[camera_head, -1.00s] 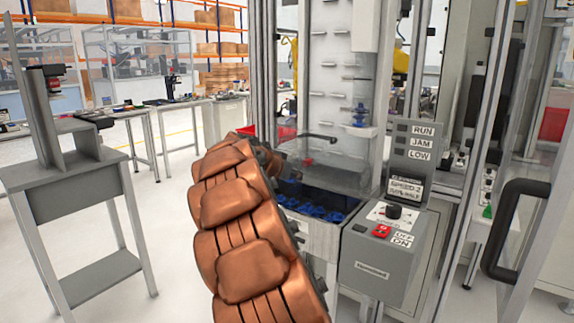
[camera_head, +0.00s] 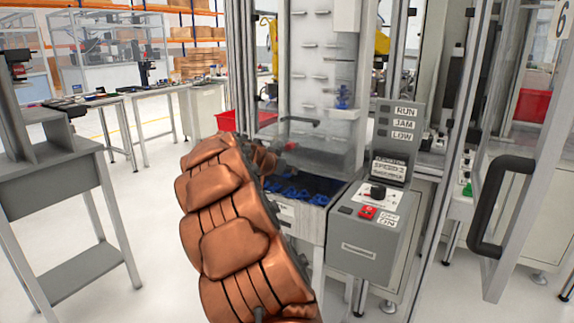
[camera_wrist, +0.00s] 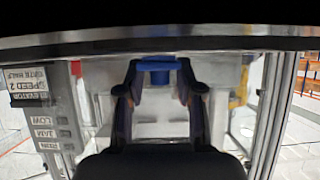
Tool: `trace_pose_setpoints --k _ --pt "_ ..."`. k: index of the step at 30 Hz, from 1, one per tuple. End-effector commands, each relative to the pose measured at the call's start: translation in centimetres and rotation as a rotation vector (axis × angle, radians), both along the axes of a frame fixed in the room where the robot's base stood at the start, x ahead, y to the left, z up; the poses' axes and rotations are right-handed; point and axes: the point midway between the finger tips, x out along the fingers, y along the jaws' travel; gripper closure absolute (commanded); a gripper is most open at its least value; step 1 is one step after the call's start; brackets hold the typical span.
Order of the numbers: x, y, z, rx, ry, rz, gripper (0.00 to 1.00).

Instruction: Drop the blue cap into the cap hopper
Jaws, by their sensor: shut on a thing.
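The cap hopper (camera_head: 310,222) is an open bin with a pale front wall at the base of the feeder machine, in the middle of the head view. Several blue caps (camera_head: 296,193) lie inside it. In the wrist view, my gripper (camera_wrist: 157,68) is shut on a blue cap (camera_wrist: 157,75), which sits between the two dark fingertips. In the head view, my copper-coloured arm hides most of the gripper and the held cap. The arm's far end is at the left edge of the hopper; the gap between the held cap and the hopper cannot be judged.
A clear panel (camera_head: 308,145) stands behind the hopper's opening. A grey control box (camera_head: 365,240) is right of the hopper, with label plates above it. A red bin (camera_head: 228,121) is behind the arm. A door with a black handle (camera_head: 495,215) stands at the right.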

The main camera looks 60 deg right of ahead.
Motion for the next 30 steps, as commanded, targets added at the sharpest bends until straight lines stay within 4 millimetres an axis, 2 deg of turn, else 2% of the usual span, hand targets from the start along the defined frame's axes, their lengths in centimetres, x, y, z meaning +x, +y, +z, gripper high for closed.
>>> trace_pose_setpoints --k 9,10,18,30 --pt "-0.14 -0.08 -0.2 0.0 0.0 -0.002 0.77" --pt "-0.14 -0.08 -0.2 0.0 0.0 -0.002 0.63" --pt "-0.16 -0.09 -0.2 0.0 0.001 -0.003 0.35" --pt "-0.13 0.29 0.06 0.0 0.0 -0.002 0.34"
